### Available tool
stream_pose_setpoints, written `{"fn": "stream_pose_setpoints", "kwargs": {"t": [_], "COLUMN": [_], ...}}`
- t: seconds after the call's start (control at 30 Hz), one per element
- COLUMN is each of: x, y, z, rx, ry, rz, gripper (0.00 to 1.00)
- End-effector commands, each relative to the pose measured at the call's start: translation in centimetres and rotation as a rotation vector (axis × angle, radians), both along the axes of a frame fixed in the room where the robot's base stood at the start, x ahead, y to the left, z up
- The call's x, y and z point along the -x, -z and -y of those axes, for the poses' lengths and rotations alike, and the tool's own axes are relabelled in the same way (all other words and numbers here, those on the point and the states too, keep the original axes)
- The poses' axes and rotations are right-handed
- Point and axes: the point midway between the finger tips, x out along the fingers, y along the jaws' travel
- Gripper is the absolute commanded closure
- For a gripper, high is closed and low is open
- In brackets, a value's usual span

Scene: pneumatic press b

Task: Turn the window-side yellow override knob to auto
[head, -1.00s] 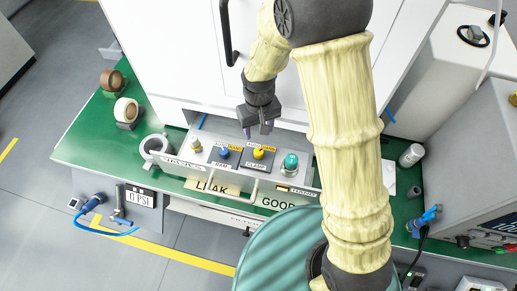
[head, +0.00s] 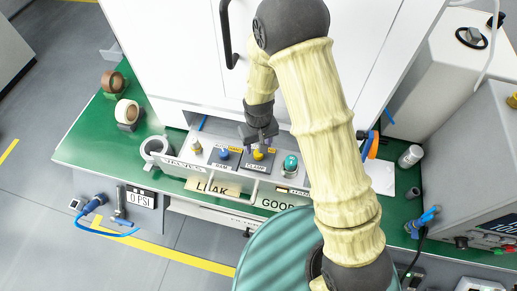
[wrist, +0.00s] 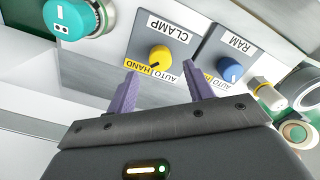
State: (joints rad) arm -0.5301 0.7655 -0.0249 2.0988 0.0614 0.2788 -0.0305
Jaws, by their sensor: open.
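The yellow knob (head: 258,155) sits on the dark CLAMP plate of the sloped valve panel. In the wrist view the yellow knob (wrist: 160,56) shows upside down, with HAND and AUTO labels (wrist: 155,72) beside it. Its pointer seems turned toward the HAND side, though the mark is small. My gripper (head: 262,137) is just above and behind the knob in the head view. In the wrist view my open gripper (wrist: 160,68) has its two purple fingers on either side of the knob's line, apart from it and holding nothing.
A blue knob (head: 223,154) on the RAM plate is close beside it. A teal button (head: 290,163) stands on the other side. The white cabinet (head: 165,50) rises behind the panel. Tape rolls (head: 126,110) lie on the green bench at left.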

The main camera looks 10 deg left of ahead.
Motion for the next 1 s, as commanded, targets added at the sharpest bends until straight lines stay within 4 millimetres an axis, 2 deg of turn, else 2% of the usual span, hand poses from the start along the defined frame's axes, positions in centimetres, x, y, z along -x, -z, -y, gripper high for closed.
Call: {"fn": "stream_pose_setpoints", "kwargs": {"t": [0.1,0.3,0.63,0.67,0.87,0.9,1.0], "x": [0.1,0.0,0.0,0.0,0.0,0.0,0.0], "y": [1.8,3.7,4.1,4.1,4.1,4.1,4.1], "z": [0.0,0.0,0.0,0.0,0.0,0.0,0.0], "rx": [0.001,0.000,0.000,0.000,0.000,0.000,0.000], "ry": [0.000,0.000,0.000,0.000,0.000,0.000,-0.001], "rz": [-0.003,0.000,0.001,0.001,0.001,0.001,0.001], "gripper": [0.48,0.48,0.48,0.50,0.89,0.93,0.93]}}
